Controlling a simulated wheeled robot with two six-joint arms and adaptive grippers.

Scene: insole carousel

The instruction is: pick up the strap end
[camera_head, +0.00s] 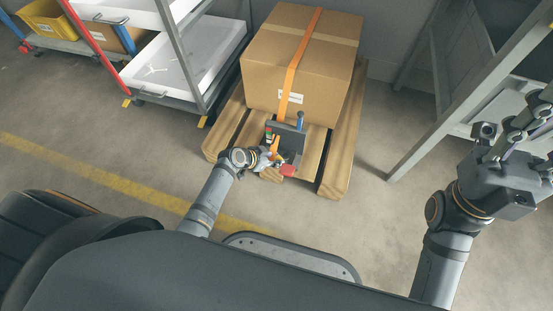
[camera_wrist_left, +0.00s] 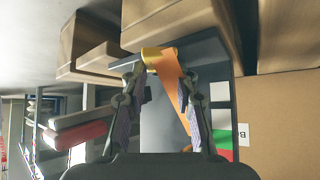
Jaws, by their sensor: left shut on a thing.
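An orange strap (camera_head: 291,77) runs over the cardboard box (camera_head: 275,80) and down its front to a dark strapping tool (camera_head: 289,133). The loose orange strap end (camera_head: 274,145) shows in front of the tool. My left gripper (camera_head: 271,154) is there, shut on the strap end. In the left wrist view the strap (camera_wrist_left: 172,78) passes between my fingers, with a yellow piece (camera_wrist_left: 152,54) at its top. My right gripper (camera_head: 528,122) is raised at the right edge, away from the box. The picture does not show clearly whether its fingers are closed.
The box stands on a wooden pallet (camera_head: 337,162). A shelf cart with white trays (camera_head: 187,65) stands at the left, and a grey rack (camera_head: 424,120) at the right. A yellow bin (camera_head: 50,22) is at the far left. The floor before the pallet is clear.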

